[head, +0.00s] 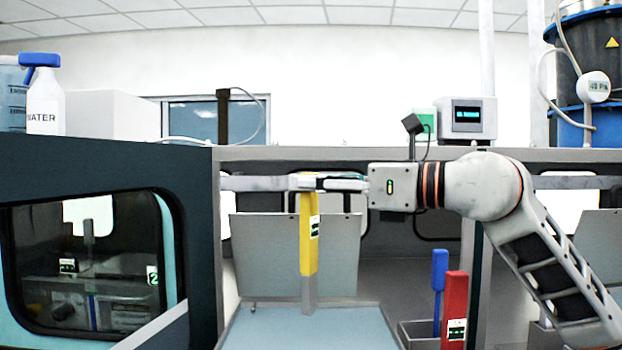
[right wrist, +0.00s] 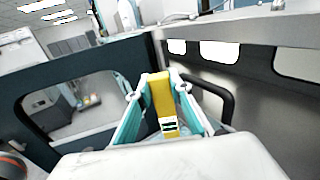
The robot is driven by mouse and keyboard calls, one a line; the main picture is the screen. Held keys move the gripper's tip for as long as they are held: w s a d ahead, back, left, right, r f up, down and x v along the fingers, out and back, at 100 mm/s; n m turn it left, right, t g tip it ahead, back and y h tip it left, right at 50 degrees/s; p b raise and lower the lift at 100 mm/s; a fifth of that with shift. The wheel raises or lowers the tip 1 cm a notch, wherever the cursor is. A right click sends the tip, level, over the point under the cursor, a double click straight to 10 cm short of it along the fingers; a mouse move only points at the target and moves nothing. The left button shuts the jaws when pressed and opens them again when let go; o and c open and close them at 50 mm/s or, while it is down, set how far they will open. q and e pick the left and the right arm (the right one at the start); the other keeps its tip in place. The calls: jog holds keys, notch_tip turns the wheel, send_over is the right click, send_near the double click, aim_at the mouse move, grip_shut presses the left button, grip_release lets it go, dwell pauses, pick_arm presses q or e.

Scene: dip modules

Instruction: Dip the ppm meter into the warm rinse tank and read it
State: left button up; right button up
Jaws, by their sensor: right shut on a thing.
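A yellow meter (head: 308,245) hangs upright with its grey probe pointing down. My right gripper (head: 308,183) is shut on its top end. The right wrist view shows the yellow meter (right wrist: 161,92) between the two fingers. Below is an open tank (head: 290,330) with a light blue surface, its grey lid (head: 258,255) raised behind. The probe's lower end overlaps the blue surface; I cannot tell whether it touches it. The meter's small dark display is too small to read. My left gripper is not in view.
A red meter (head: 454,305) and a blue meter (head: 438,285) stand in a grey holder at the right. A dark panel with a window (head: 95,265) borders the tank on the left. A rail (head: 330,154) runs behind, with a display box (head: 467,114) above it.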

jog(key=b, duration=0.3)
send_over(315, 260)
jog(key=f, duration=0.5)
jog(key=shift+w+a, duration=0.15)
jog(key=shift+a, duration=0.15)
jog(key=shift+f+b, duration=1.3)
jog(key=shift+f, duration=0.95)
jog(key=shift+f+b, duration=0.35)
jog(key=shift+f, duration=0.35)
jog(key=shift+f+b, duration=0.35)
jog(key=shift+f, duration=0.6)
